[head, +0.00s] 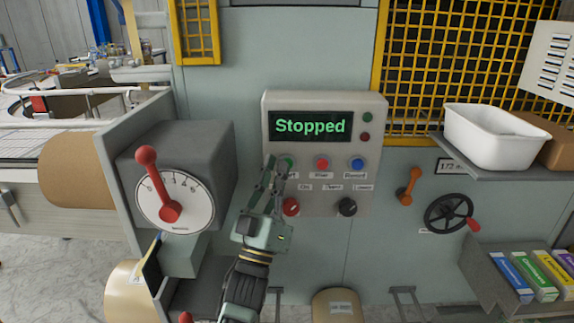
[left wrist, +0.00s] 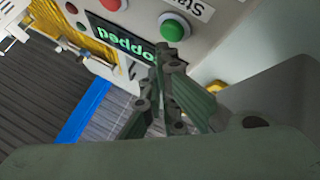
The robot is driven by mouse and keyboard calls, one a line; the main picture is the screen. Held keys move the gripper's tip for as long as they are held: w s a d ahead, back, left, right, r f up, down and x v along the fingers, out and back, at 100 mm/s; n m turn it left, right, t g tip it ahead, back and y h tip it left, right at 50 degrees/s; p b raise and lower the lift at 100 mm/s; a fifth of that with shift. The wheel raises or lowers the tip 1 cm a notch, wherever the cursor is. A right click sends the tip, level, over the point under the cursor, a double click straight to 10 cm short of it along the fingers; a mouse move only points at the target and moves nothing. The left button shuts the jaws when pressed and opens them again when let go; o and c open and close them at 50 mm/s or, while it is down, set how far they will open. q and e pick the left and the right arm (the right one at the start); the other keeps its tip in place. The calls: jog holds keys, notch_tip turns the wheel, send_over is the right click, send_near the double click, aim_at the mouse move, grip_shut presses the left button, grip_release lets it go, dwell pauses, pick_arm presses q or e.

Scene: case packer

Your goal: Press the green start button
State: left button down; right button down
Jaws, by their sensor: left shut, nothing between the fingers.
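The green start button (head: 289,162) is at the left of the button row on the grey control panel (head: 375,190). The panel's display (head: 310,126) reads "Stopped". My left gripper (head: 274,170) is shut and empty, its fingertips at the lower left of the green button and partly covering it and its label. In the left wrist view the green button (left wrist: 173,27) shows round and domed on a light ring, just beyond the fingertips (left wrist: 166,56). I cannot tell whether they touch it. My right gripper is not in view.
A red button (head: 322,164) and a blue button (head: 357,164) sit right of the green one. A red knob (head: 291,207) and a black knob (head: 347,207) are below. A dial with a red lever (head: 158,185) juts out left. A handwheel (head: 450,213) is at right.

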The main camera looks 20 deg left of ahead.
pick_arm(q)
jog(key=shift+w, duration=0.15)
dwell(0.3)
jog(key=shift+w+a, duration=0.15)
jog(key=shift+w, duration=0.15)
jog(key=shift+w+a+b, duration=0.1)
jog(key=shift+w+b, duration=0.2)
jog(key=shift+w, duration=0.1)
dwell(0.7)
jog(key=shift+s, duration=0.1)
jog(key=shift+s+d+p, duration=0.25)
jog(key=shift+s+p, duration=0.05)
jog(key=shift+s, duration=0.45)
jog(key=s, duration=0.2)
jog(key=s+d+p, duration=0.1)
jog(key=s, duration=0.1)
jog(key=shift+s+d, duration=0.2)
jog(key=shift+s, duration=0.2)
